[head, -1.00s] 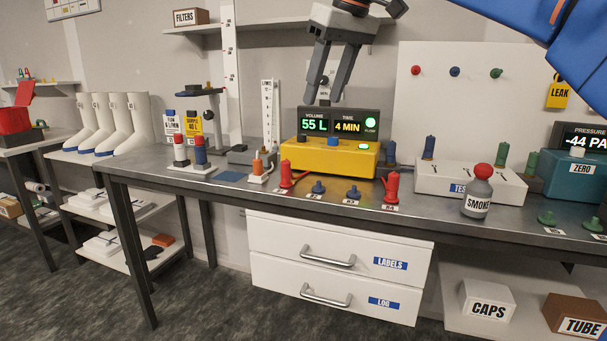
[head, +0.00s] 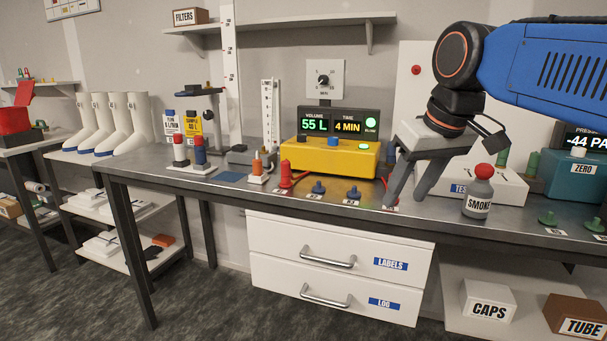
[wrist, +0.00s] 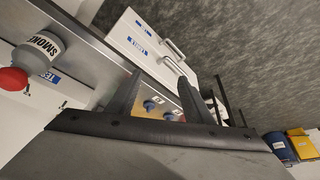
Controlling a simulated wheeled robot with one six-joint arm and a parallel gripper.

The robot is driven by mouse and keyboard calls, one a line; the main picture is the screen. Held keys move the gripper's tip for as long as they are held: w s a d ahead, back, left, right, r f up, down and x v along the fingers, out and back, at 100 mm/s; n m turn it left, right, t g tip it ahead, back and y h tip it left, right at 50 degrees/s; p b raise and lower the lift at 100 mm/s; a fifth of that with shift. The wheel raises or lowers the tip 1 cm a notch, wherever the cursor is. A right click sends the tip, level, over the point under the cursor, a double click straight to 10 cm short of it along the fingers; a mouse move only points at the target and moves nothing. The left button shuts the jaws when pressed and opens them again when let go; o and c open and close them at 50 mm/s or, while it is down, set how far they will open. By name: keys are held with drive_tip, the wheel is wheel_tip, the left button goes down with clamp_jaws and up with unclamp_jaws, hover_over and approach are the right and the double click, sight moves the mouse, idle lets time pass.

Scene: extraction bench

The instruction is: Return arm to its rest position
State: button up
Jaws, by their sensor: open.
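My gripper (head: 404,205) is open and points down in the head view, in front of the right part of the bench. Nothing shows between its fingers. My blue arm (head: 545,72) reaches in from the upper right. In the wrist view the two dark fingers of my gripper (wrist: 158,82) stand apart, with the drawer fronts and bench edge beyond them. In the head view the gripper hides most of the red piece at the bench front and part of the white test block.
The metal bench (head: 235,190) holds a yellow instrument (head: 330,157) left of my gripper. A grey smoke bottle with a red top (head: 477,195) stands close on the right. A teal gauge box (head: 580,178) is farther right. White drawers (head: 340,252) are below.

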drive_tip(key=s+d+f+m, duration=0.1)
drive_tip(key=s+d+f, duration=0.2)
drive_tip(key=s+f, duration=0.2)
drive_tip(key=s+d+f+m+h, duration=0.1)
drive_tip(key=s+d+f, duration=0.2)
drive_tip(key=f, duration=0.8)
drive_tip(key=s+d+f+m, duration=0.1)
drive_tip(key=s+d+f, duration=0.2)
drive_tip(key=s+f, duration=0.4)
wheel_tip(320, 180, down, 2)
drive_tip(key=shift+d+f+m, duration=0.1)
drive_tip(key=shift+d+m, duration=0.05)
drive_tip(key=shift+m, duration=0.25)
drive_tip(key=shift+s, duration=0.1)
idle(0.3)
